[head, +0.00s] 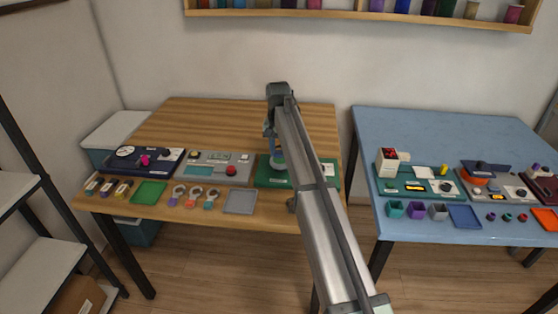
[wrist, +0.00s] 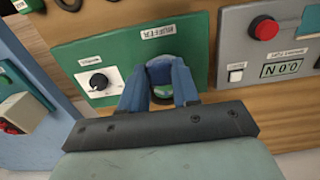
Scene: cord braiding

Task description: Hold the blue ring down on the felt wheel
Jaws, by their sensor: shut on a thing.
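My gripper (wrist: 158,78) points down at the green buffer station (wrist: 100,52), which has a "BUFFER" label. Its fingers are shut on the blue ring (wrist: 159,68), which shows between the fingertips. A pale green round surface (wrist: 163,92), which looks like the felt wheel, shows just below the ring, partly hidden by the fingers. The ring appears to be at the wheel, but I cannot tell how firmly it touches. In the head view the arm covers most of the station (head: 264,180) and the ring is hard to make out.
A dial on a white plate (wrist: 98,81) sits beside the wheel. A grey panel with a red button (head: 231,170) stands to the left in the head view. Several rings (head: 195,191), a green tray (head: 149,192) and a grey tray (head: 240,201) lie along the front.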

